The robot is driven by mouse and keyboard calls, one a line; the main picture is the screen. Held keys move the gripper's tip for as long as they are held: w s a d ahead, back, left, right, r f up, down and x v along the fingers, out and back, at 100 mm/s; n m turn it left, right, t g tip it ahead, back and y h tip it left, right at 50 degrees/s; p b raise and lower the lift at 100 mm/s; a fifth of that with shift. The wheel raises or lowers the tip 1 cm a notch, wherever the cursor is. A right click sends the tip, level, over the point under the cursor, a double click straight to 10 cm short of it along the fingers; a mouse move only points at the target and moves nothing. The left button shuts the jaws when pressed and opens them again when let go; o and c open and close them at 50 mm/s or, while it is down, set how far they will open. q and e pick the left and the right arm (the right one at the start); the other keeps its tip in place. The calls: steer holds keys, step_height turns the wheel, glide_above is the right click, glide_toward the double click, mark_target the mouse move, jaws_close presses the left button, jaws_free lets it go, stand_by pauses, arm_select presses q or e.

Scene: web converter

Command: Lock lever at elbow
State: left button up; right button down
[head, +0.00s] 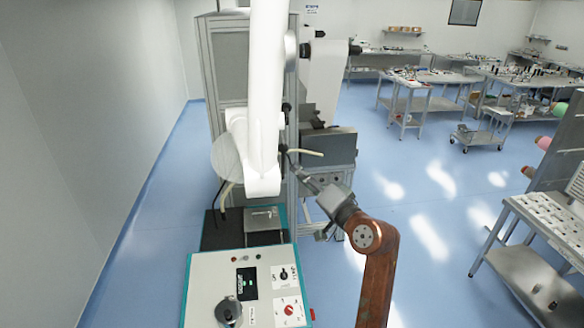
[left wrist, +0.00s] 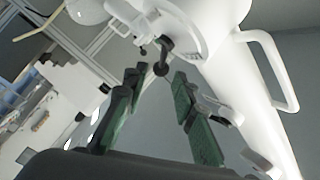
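A small dark lever with a round black knob (left wrist: 161,69) sticks out from the white arm's joint in the left wrist view. The white jointed arm (head: 264,80) hangs from above in the head view, and its thick housing also fills the upper right of the left wrist view (left wrist: 245,85). My left gripper (head: 297,168) is beside the white arm's lower end. In the left wrist view its green-padded fingers (left wrist: 155,100) are apart with nothing between the pads. The knob appears just beyond the fingertips, in line with the gap; contact does not show. My right gripper is not in view.
A control console (head: 215,275) with knobs and a display stands below the white arm. A grey cabinet (head: 228,70) is behind it. A metal cart (head: 540,250) stands at the right. Blue floor (head: 450,230) is clear between the machine and the cart.

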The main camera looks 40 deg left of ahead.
mark_target(283, 160)
arm_select(q)
steer(key=shift+v, duration=1.3)
steer(key=shift+a, duration=0.1)
steer(key=a+n+g, duration=0.1)
steer(key=a, duration=0.2)
steer(key=w+a+n+g+b, duration=0.1)
steer(key=a, duration=0.3)
steer(key=w+a+n+g, duration=0.1)
steer(key=a, duration=0.3)
steer(key=shift+w+r+g+b, duration=0.15)
steer(key=shift+r+g+b, duration=0.1)
steer(key=shift+g+b, duration=0.15)
steer(key=shift+f, duration=0.1)
steer(key=shift+c, duration=0.9)
steer(key=c, duration=0.5)
